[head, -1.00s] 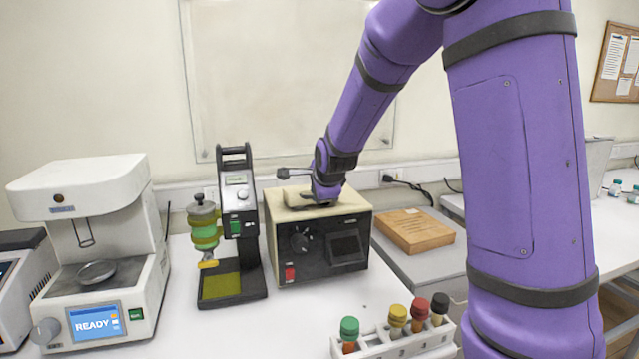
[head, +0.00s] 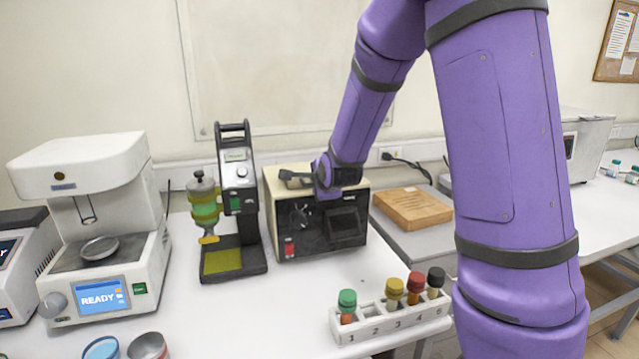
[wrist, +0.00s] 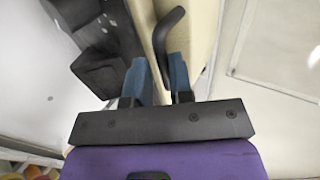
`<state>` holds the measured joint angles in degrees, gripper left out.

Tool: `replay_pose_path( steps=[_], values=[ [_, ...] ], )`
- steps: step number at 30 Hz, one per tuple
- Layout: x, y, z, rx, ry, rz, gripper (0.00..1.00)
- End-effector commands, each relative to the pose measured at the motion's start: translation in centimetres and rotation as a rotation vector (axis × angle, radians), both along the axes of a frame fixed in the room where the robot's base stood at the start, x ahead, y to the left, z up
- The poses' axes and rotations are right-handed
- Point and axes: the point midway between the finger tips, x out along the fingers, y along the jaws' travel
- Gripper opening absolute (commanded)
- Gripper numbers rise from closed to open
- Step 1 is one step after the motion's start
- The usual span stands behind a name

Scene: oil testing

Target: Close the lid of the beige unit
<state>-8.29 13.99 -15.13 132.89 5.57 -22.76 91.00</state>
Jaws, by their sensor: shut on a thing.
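The beige unit (head: 272,200) stands on the white table in the head view. It has a beige shell and a dark front with a knob, a red switch and a screen. My gripper (head: 300,179) lies across its upper front edge, its fingers pointing left. In the wrist view my two blue fingers (wrist: 160,78) are closed around the lower end of a curved black handle (wrist: 168,35) beside the beige lid edge (wrist: 203,35). My wrist hides part of the unit's top and front, so I cannot tell how far the lid is open.
A black stand with a green vessel (head: 205,205) is close on the left. A white machine (head: 85,170) stands further left. A wooden block (head: 412,206) lies to the right. A rack of capped tubes (head: 390,320) is in front. Free table lies between.

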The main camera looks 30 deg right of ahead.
Motion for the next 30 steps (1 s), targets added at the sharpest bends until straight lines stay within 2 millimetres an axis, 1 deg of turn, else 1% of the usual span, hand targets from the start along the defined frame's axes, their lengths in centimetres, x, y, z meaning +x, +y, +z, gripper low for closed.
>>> replay_pose_path(
  steps=[1,8,9,11,20,23,26,30],
  values=[
    [-0.9,0.2,-1.6,0.007,0.045,-0.002,0.0],
    [-0.9,0.2,-1.6,0.006,0.045,0.0,0.0],
    [-0.9,0.2,-1.6,0.006,0.045,0.0,0.23],
    [-0.9,0.2,-1.6,0.006,0.044,0.0,0.36],
    [-0.9,0.2,-1.4,0.005,0.041,0.0,0.37],
    [-1.2,0.2,-1.1,0.006,0.039,-0.001,0.37],
    [-1.9,0.4,-0.6,0.006,0.038,-0.001,0.37],
    [-3.4,0.7,0.6,0.005,0.035,0.001,0.37]
  ],
)
